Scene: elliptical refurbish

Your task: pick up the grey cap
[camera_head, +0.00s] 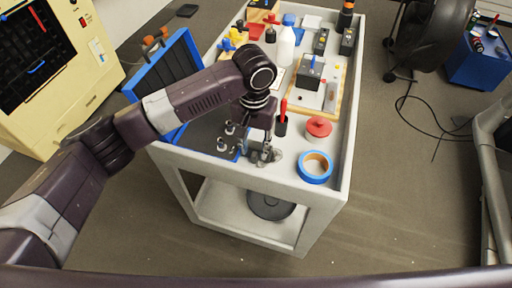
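My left gripper (264,148) points down at the near end of the white cart (338,165), left of the blue tape roll. A small grey thing (277,156), possibly the grey cap, shows at its fingertips on the cart top. The fingers partly cover it. I cannot tell whether they grip it or are just around it. My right gripper is not in view.
A blue tape roll (315,167), a red lid (318,127) and a red-handled tool (282,122) are close by on the right. Small dark-and-grey pieces (222,145) stand to the left. A white bottle (286,46) stands farther back. A blue-edged case (158,72) leans at the left.

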